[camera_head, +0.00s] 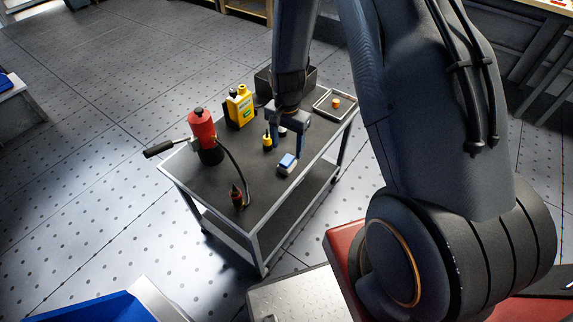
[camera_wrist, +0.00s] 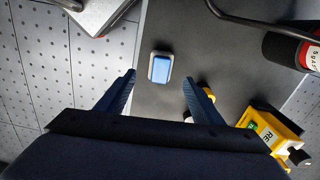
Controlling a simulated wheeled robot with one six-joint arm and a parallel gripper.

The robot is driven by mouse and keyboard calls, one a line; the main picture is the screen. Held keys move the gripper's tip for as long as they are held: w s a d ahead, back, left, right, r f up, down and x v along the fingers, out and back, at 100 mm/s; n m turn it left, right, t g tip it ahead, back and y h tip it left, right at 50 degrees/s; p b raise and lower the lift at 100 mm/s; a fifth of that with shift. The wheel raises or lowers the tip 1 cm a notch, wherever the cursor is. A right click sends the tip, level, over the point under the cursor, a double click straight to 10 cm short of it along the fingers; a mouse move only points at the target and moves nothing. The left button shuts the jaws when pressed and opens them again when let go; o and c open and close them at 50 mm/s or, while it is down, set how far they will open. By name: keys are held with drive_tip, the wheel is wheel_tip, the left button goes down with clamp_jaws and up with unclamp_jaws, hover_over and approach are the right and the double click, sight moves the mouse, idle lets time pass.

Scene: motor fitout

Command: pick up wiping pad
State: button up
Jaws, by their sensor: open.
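The wiping pad (camera_head: 287,163) is a small block with a blue top and a whitish base, lying on the dark top of the cart (camera_head: 215,180). In the wrist view the pad (camera_wrist: 160,67) lies beyond my fingertips, between their lines and a little left of centre. My gripper (camera_wrist: 160,80) is open, with its two blue fingers apart and nothing between them. In the head view my gripper (camera_head: 288,138) hangs over the cart beside the pad, partly hidden by its own wrist.
On the cart stand a red canister (camera_head: 201,130) with a hose and nozzle, a yellow container (camera_head: 240,105), a small yellow bottle (camera_head: 267,142) and a metal tray (camera_head: 336,104) with an orange item. A dark bin (camera_head: 308,78) stands at the back.

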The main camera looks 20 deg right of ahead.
sight(287, 159)
drive_tip(key=shift+w+f+p, duration=0.15)
drive_tip(key=shift+f+p, duration=1)
drive_tip(key=shift+f, duration=2.95)
drive_tip(key=c, duration=1.2)
drive_tip(key=shift+o, duration=0.2)
drive_tip(key=shift+r+b, duration=1.05)
drive_tip(key=shift+r, duration=3.95)
drive_tip(key=o, duration=0.4)
drive_tip(key=shift+c, duration=1.3)
